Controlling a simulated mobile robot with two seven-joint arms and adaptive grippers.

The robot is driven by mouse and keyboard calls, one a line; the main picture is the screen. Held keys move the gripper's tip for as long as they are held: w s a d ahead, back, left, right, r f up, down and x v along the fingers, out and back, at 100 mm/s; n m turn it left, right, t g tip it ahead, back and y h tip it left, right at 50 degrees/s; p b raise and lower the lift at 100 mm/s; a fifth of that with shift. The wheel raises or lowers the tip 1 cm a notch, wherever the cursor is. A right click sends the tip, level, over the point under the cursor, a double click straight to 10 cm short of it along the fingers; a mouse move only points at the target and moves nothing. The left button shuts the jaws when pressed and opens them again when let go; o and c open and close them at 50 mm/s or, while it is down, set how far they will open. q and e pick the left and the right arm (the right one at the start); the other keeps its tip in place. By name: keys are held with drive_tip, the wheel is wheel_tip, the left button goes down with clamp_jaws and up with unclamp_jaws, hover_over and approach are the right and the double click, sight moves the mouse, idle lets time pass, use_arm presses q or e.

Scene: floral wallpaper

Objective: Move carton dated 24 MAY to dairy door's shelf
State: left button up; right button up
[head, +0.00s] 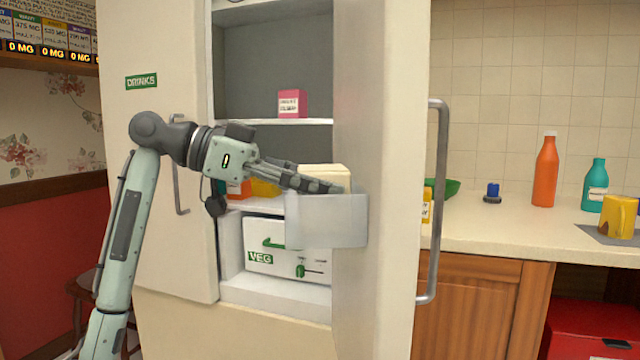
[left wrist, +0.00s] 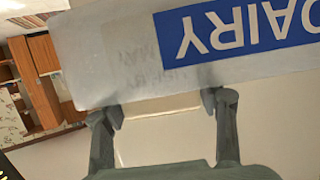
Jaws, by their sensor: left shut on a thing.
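A cream carton (head: 325,174) is held by my left gripper (head: 340,188) at the open fridge door, and its top stands above the rim of the translucent door shelf (head: 345,228). In the left wrist view my left gripper (left wrist: 168,105) has a finger on each side of the carton (left wrist: 155,128). The shelf (left wrist: 110,62) bears a blue DAIRY label (left wrist: 240,30), upside down there. Faint print shows through the shelf wall, too blurred to read the date surely. Whether the carton rests on the shelf floor is hidden. My right gripper is in neither view.
The fridge holds a pink box (head: 291,103), orange and yellow items (head: 262,188) behind my gripper, and a white VEG drawer (head: 280,248). A closed DRINKS door (head: 150,200) is at left. The counter (head: 510,225) at right carries bottles and a yellow mug (head: 618,215).

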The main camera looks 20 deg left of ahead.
use_arm(q)
drive_tip(key=shift+f, duration=0.15)
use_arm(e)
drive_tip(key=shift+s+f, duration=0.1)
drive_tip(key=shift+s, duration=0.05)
use_arm(q)
drive_tip(key=o, duration=1)
drive_tip(key=shift+o, duration=0.2)
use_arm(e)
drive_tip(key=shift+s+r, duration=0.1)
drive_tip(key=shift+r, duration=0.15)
use_arm(q)
drive_tip(key=shift+a+r, duration=0.2)
drive_tip(key=shift+r, duration=0.05)
drive_tip(key=v, duration=1.1)
drive_tip(key=shift+a+b, duration=0.25)
drive_tip(key=shift+b, duration=0.05)
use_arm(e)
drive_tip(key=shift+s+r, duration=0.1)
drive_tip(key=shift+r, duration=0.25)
use_arm(q)
drive_tip(key=shift+s+r, duration=0.1)
drive_tip(key=shift+r, duration=0.05)
